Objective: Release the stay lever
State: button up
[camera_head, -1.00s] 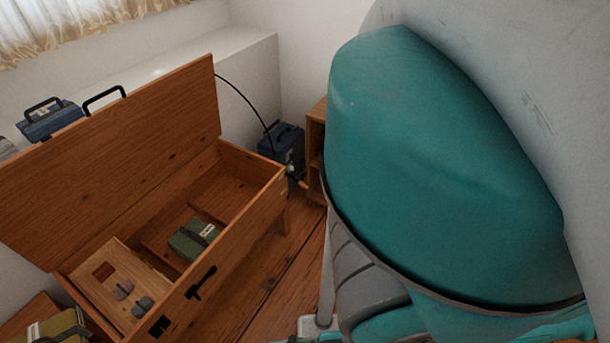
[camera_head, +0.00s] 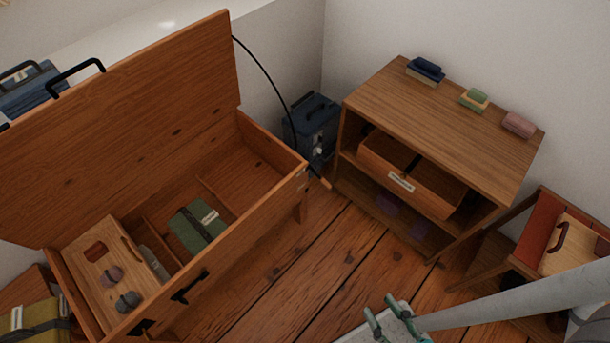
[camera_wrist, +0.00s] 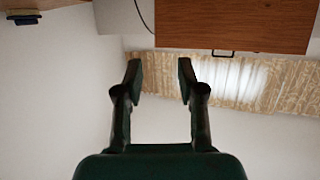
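The wooden chest (camera_head: 250,225) stands at the left with its lid (camera_head: 130,130) raised and leaning back. A thin black curved line (camera_head: 272,72) runs from the lid's upper right corner down past the chest's right end. I cannot clearly make out a stay lever; a small orange-brown piece (camera_head: 319,179) juts out by that end. In the wrist view, my gripper (camera_wrist: 160,75) is open and empty, its two dark fingers apart. The lid (camera_wrist: 225,22) shows upside down beyond them, with a black handle (camera_wrist: 222,53). The fingers touch nothing.
A wooden shelf unit (camera_head: 450,120) with a tilted drawer (camera_head: 410,175) stands right of the chest. A dark blue case (camera_head: 312,125) sits between them. A chair (camera_head: 540,235) is at the right. Floor (camera_head: 300,265) is clear in front of the chest.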

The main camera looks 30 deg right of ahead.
aim_at(325, 184)
jog(key=z, duration=0.35)
jog(key=i+u, duration=0.3)
jog(key=i, duration=0.85)
